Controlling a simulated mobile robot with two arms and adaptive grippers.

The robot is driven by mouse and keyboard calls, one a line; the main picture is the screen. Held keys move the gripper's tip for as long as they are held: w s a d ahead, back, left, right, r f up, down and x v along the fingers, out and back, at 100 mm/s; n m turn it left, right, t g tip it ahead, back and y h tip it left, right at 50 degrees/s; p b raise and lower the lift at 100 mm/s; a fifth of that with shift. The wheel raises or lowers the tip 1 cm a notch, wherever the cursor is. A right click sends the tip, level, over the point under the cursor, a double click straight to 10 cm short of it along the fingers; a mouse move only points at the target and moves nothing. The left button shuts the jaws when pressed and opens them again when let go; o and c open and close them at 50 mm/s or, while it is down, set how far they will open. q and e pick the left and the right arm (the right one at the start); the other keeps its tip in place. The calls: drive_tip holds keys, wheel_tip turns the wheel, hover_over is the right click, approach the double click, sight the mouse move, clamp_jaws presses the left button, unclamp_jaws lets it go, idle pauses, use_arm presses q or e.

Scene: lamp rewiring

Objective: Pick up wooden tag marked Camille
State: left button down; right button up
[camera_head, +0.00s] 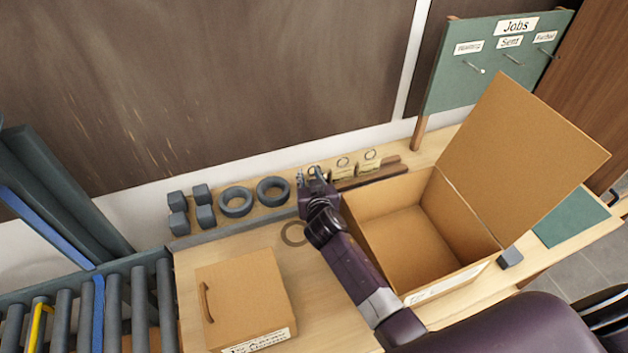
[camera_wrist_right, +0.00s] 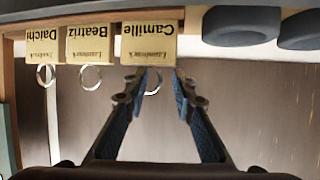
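The wooden tag marked Camille (camera_wrist_right: 150,48) shows upside down in the right wrist view, with a metal ring (camera_wrist_right: 153,81) on it. In the head view the tag is mostly hidden by my right gripper (camera_head: 314,176). My right gripper, also in the right wrist view (camera_wrist_right: 160,80), is open, its fingers pointing at the tag. The ring appears between the fingertips; I cannot tell whether they touch it. The tags marked Beatriz (camera_wrist_right: 90,46) and Daichi (camera_wrist_right: 41,46) stand beside it in a row. My left gripper is not in view.
An open cardboard box (camera_head: 405,245) stands right of my right arm, its lid (camera_head: 525,145) raised. A closed box (camera_head: 245,295) sits at the left. Two dark rings (camera_head: 236,203) and several grey blocks (camera_head: 178,201) lie left of the tags. A green Jobs board (camera_head: 490,75) stands at the back right.

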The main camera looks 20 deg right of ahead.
clamp_jaws()
idle(0.4)
